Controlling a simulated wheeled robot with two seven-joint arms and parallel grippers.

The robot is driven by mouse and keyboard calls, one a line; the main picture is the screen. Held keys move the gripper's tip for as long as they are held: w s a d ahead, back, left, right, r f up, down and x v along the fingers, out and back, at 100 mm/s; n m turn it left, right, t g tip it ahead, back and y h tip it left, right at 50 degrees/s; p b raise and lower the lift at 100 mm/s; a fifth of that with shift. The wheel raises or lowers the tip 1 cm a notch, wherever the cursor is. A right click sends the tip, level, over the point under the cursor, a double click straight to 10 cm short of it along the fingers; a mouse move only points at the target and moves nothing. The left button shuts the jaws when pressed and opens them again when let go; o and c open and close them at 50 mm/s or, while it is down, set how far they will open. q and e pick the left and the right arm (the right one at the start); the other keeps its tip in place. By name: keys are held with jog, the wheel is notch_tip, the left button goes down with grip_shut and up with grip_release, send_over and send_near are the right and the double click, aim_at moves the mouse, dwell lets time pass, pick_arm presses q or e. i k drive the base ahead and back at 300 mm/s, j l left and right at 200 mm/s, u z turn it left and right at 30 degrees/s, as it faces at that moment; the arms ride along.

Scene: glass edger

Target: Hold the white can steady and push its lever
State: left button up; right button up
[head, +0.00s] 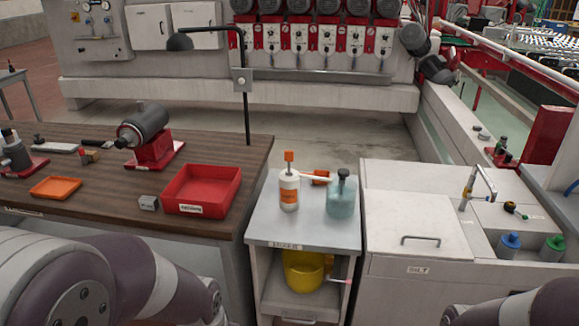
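The white can (289,192) stands upright on the small grey cart in the middle of the head view. It has an orange label band and an orange piece on top (289,157), which may be its lever. A thin pale spout or rod (315,178) reaches right from near its top, close to a small orange item (321,177). Neither gripper is in view. Only links of my arms show, large at the lower left and small at the lower right. Nothing touches the can.
A teal bottle with a dark top (341,197) stands right of the can on the cart (270,231). A yellow bucket (303,271) sits on its lower shelf. A wooden bench with a red tray (203,188) is left; a grey cabinet (409,240) is right.

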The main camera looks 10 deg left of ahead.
aim_at(288, 154)
jog(key=i+j, duration=0.25)
jog(key=i, duration=0.15)
jog(key=i+j, duration=0.25)
jog(key=i, duration=0.2)
jog(key=i+j, duration=0.25)
jog(key=i, duration=0.15)
